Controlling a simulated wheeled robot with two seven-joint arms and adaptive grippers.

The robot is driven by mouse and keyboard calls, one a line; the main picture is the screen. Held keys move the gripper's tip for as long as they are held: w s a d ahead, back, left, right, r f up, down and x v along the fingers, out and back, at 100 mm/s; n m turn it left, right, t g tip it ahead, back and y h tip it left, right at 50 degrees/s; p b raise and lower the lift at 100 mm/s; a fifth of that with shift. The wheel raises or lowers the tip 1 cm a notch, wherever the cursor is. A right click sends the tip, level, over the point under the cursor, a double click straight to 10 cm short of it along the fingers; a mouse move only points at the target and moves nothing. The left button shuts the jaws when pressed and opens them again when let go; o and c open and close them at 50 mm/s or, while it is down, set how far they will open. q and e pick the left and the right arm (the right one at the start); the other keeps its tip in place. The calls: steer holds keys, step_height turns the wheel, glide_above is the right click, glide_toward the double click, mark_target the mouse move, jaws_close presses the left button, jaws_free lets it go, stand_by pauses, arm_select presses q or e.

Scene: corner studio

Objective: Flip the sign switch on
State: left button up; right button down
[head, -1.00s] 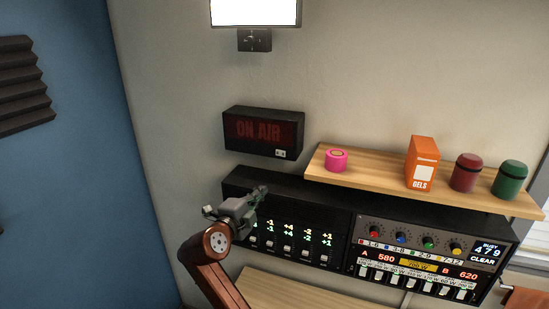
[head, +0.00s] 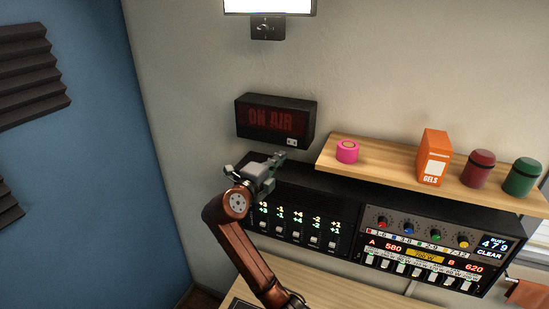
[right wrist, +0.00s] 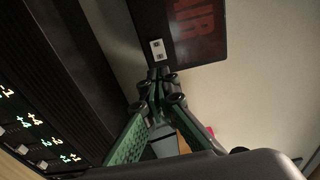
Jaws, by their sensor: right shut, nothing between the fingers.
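The black ON AIR sign (head: 262,121) is on the wall, its letters a dim, dark red. Its small white switch (head: 291,142) is at the lower right corner of its face. My right gripper (head: 282,157) is shut and empty, just below the sign near the switch. In the right wrist view the closed fingertips (right wrist: 157,76) point at the sign's lower edge, and the switch plate (right wrist: 157,50) shows just beyond them. Contact cannot be told. My left gripper is not in view.
Below the sign stands a black fader panel (head: 325,204), with a console (head: 425,240) to its right. A wooden shelf (head: 390,167) at right holds a pink roll (head: 347,151), an orange GELS box (head: 433,157) and red and green canisters.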

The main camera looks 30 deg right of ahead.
mark_target(295, 143)
steer(key=p+x, duration=0.1)
steer(key=x, duration=0.2)
steer(key=p+x, duration=0.2)
steer(key=x, duration=0.1)
steer(key=shift+d+r, duration=0.1)
steer(key=shift+r, duration=0.1)
steer(key=shift+p+x, duration=0.45)
steer(key=shift+x, duration=0.35)
steer(key=shift+f, duration=0.15)
